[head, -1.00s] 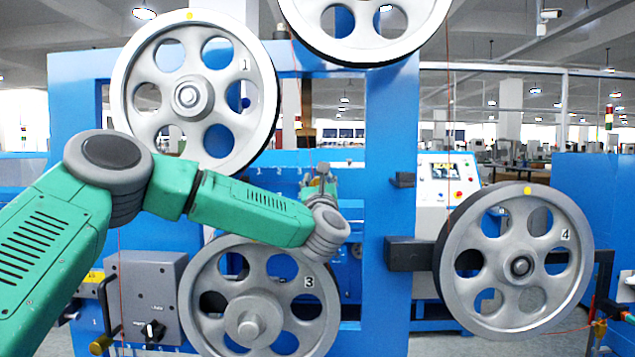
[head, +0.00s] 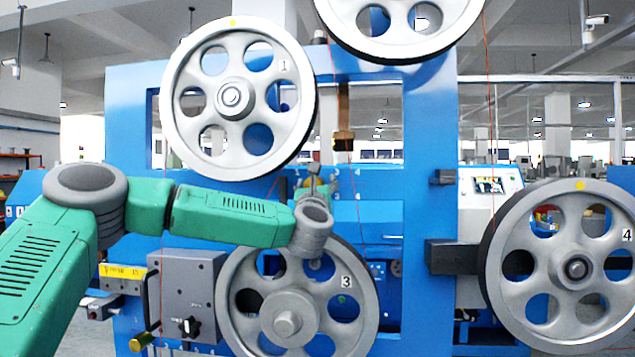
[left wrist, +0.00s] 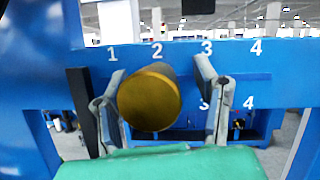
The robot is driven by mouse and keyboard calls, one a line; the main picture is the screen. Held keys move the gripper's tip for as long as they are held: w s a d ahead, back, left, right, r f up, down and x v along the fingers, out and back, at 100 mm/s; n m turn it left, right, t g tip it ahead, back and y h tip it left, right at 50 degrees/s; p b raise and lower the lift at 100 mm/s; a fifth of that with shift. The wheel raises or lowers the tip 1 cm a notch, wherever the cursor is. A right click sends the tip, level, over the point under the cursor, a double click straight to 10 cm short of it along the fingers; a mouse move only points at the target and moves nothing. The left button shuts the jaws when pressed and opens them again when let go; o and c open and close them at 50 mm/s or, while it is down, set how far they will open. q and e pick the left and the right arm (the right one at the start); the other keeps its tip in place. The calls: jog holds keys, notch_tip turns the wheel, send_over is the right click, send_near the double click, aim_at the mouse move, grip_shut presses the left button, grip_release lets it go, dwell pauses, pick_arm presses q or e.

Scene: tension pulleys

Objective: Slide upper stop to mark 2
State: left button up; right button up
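The upper stop shows in the left wrist view as a cylinder with a round brass-coloured end (left wrist: 150,103), just below the numeral 2 on a blue beam (left wrist: 283,60) marked 1 to 4. My left gripper (left wrist: 161,84) has its fingers apart, one on each side of the stop. The left finger is close against the stop's edge; contact is unclear. A gap shows at the right finger, which is below numeral 3. In the head view my left gripper (head: 314,174) is small, in front of the blue frame above wheel 3. The right gripper is not in view.
Grey wheels 1 (head: 237,98), 3 (head: 298,300) and 4 (head: 580,265) surround the left arm, with another wheel (head: 400,20) above. A brown hanging block (head: 343,141) is near the gripper. A dark vertical bar (left wrist: 84,112) stands left of the left finger.

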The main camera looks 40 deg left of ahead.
pick_arm(q)
jog(key=shift+r, duration=0.15)
jog(key=shift+s+a+r, duration=0.1)
jog(key=shift+s+a, duration=0.1)
jog(key=shift+a, duration=0.1)
jog(key=shift+s+a, duration=0.1)
jog(key=shift+s+f, duration=0.15)
jog(key=shift+f, duration=0.25)
jog(key=s+d, duration=0.7)
jog(key=s, duration=0.3)
jog(key=shift+d, duration=0.3)
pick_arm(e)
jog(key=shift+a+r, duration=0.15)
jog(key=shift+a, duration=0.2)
pick_arm(q)
jog(key=shift+w+d+r, duration=0.1)
jog(key=shift+d, duration=0.2)
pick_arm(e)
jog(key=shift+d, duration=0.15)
pick_arm(q)
jog(key=shift+a, duration=0.2)
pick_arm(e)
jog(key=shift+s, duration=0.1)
